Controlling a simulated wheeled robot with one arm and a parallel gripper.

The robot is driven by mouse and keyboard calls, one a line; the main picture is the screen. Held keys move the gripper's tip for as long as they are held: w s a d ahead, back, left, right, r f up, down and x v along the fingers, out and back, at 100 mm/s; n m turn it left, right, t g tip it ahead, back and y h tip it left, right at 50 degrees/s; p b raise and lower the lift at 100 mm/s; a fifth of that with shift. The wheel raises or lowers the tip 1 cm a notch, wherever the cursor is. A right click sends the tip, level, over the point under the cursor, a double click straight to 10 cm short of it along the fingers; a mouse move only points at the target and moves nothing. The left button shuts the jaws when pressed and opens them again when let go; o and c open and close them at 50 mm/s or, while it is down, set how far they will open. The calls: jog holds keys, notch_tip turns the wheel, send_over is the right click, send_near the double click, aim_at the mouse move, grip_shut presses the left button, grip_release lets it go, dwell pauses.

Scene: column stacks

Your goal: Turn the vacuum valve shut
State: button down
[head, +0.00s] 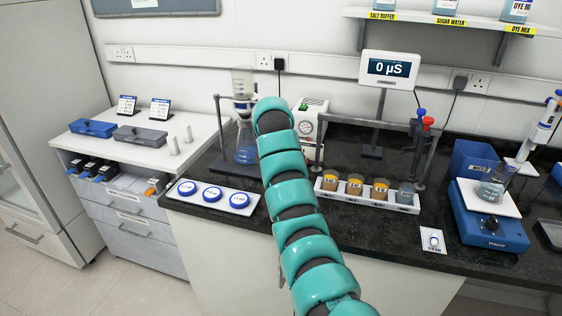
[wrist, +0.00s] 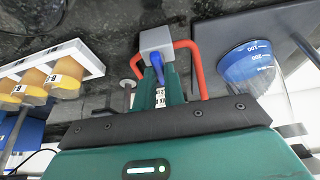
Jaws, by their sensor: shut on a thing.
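The vacuum valve shows in the wrist view as a grey block (wrist: 156,41) with a blue lever (wrist: 158,69). A red tube (wrist: 194,66) loops beside it. My gripper (wrist: 158,82) reaches up to the valve, its green fingers close together on the blue lever. The lever points down the picture, between the fingers; its far end is hidden. In the head view my teal arm hides the gripper and the valve. A flask with blue liquid (head: 246,150) stands left of the arm, and it fills the right of the wrist view (wrist: 258,75).
A white pump with a gauge (head: 309,122) stands behind my arm. A white rack of amber jars (head: 366,198) is to the right, with a blue stirrer (head: 485,222) beyond. A white tray with blue-rimmed discs (head: 212,201) lies at the counter's front left.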

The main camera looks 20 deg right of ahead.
jog(key=c, duration=1.5)
grip_release()
jog(key=shift+r, duration=0.1)
jog(key=v, duration=0.4)
jog(key=shift+a, duration=0.1)
jog(key=v, duration=1.3)
jog(key=shift+s+b, duration=0.15)
jog(key=shift+b, duration=0.25)
jog(key=shift+r, duration=0.1)
